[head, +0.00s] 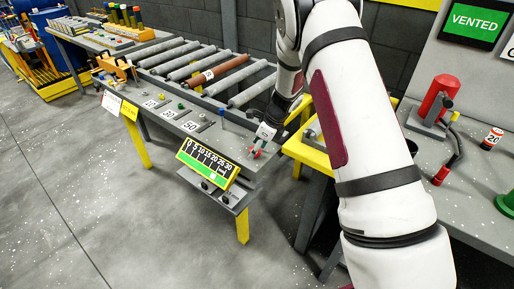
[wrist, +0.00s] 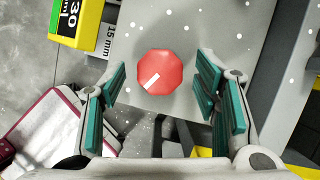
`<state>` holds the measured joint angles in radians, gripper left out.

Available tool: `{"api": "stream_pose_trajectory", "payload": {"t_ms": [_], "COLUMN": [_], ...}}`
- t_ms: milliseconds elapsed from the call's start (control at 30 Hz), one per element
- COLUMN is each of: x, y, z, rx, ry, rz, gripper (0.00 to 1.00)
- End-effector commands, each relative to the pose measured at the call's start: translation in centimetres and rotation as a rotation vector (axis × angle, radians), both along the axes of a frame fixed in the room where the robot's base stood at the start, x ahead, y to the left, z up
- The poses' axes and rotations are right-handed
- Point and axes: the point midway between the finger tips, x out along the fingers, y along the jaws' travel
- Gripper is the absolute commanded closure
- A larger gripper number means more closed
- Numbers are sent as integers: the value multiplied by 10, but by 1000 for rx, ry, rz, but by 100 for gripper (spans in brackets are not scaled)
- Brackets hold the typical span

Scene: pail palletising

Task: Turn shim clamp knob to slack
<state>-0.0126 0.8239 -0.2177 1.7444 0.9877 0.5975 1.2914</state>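The red knob (wrist: 160,72) is eight-sided with a white pointer bar, lying slanted from the knob's centre toward its lower left. It sits on a grey plate (wrist: 197,25) and also shows small in the head view (head: 256,154) at the near right end of the conveyor table. My gripper (wrist: 163,82) is open, with teal pads left and right of the knob and gaps on both sides. In the head view my gripper (head: 264,141) points down at the knob. Whether the fingertips are level with the knob is hard to tell.
A yellow-black scale board (head: 208,165) marked 0 to 30 stands left of the knob; its end shows in the wrist view (wrist: 76,15) beside a grey "15 mm" block (wrist: 107,42). A roller conveyor (head: 205,70) lies behind. A yellow-edged table (head: 308,152) stands close on the right.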

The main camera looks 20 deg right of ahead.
Motion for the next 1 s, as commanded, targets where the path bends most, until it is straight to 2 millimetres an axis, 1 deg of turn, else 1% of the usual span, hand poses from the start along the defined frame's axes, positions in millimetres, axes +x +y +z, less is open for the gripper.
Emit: {"api": "stream_pose_trajectory", "payload": {"t_ms": [33, 67, 100, 200, 433, 633, 767, 1000], "x": [0, 0, 0, 0, 0, 1, 2, 5], "y": [0, 0, 0, 0, 0, -1, -2, -3], "z": [0, 0, 0, 0, 0, -1, -1, -2], "rx": [0, 0, 0, 0, 0, 0, 0, 0], "ry": [0, 0, 0, 0, 0, 0, 0, -2], "rz": [0, 0, 0, 0, 9, 67, 146, 356], "gripper": [55, 62, 71, 92, 92, 92, 92, 92]}}
